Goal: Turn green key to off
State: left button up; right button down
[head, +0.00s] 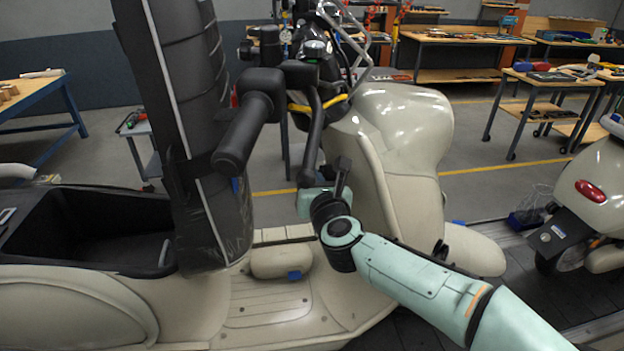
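A cream scooter (388,130) stands close in front of me, with its dark handlebar (292,72) at the upper middle. A small round fitting with a greenish face (315,46) sits on top near the handlebar's middle. I cannot make out a green key there or elsewhere. My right arm comes in from the lower right. Its gripper (328,176) is by the scooter's front shield, below the handlebar. Its wrist hides part of it, and I cannot tell whether it is open or holds anything. My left gripper is not in view.
A black handlebar grip (238,138) sticks out toward me. A tall black padded seat (192,110) stands raised at left beside an open storage bin (95,225). Another scooter (590,200) is at right.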

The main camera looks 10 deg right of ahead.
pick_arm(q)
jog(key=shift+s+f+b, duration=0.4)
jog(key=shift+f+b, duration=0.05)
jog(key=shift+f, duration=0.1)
pick_arm(e)
jog(key=shift+w+f, duration=0.15)
jog(key=shift+f, duration=0.8)
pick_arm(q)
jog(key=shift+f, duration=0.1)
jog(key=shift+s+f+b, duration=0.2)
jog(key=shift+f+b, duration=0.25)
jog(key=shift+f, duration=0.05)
pick_arm(e)
jog(key=s+r, duration=0.2)
jog(key=s, duration=0.6)
jog(key=shift+d+r, duration=0.2)
jog(key=shift+r, duration=0.2)
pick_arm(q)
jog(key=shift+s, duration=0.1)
pick_arm(e)
jog(key=shift+s, duration=0.1)
